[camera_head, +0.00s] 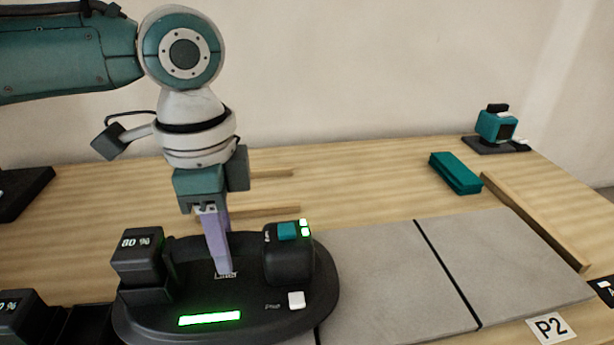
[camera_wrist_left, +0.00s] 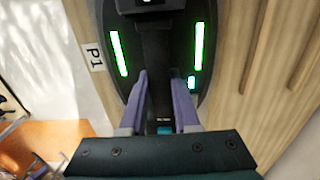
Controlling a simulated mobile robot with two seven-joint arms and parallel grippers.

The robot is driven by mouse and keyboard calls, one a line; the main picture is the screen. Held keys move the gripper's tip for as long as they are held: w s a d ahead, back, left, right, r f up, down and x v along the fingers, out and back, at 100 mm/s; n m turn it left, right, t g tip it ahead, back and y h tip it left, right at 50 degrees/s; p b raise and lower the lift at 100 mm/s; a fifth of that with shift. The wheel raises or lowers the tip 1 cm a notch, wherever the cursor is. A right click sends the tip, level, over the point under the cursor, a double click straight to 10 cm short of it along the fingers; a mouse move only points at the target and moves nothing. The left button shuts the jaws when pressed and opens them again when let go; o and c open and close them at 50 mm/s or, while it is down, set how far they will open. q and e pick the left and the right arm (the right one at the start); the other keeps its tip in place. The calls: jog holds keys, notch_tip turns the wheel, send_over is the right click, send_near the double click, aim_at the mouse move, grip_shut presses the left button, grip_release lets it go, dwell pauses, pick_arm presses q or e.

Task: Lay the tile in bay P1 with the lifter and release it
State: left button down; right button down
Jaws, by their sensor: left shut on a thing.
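The lifter (camera_head: 265,318) is a black oval device with a lit green bar, an 80 % battery block (camera_head: 138,258) and a knob with a teal button and green lights. My left gripper (camera_head: 220,270) points down, its purple fingers shut on the lifter's middle grip. In the left wrist view the fingers (camera_wrist_left: 162,100) are on both sides of the grip, between two green bars of the lifter (camera_wrist_left: 198,45). A P1 label (camera_wrist_left: 93,58) is beside it. A sliver of grey tile (camera_head: 303,340) shows at the lifter's front edge; the rest is hidden. My right gripper is not seen.
Two grey tiles (camera_head: 385,270) (camera_head: 495,255) lie to the right, with a dark gap between them and a P2 label (camera_head: 549,327) in front. A wooden rail (camera_head: 535,222) borders them. A teal block (camera_head: 455,173) and a teal device (camera_head: 495,127) are at back right.

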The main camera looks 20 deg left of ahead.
pick_arm(q)
jog(key=shift+w+f, duration=0.1)
jog(key=shift+f, duration=0.15)
dwell(0.5)
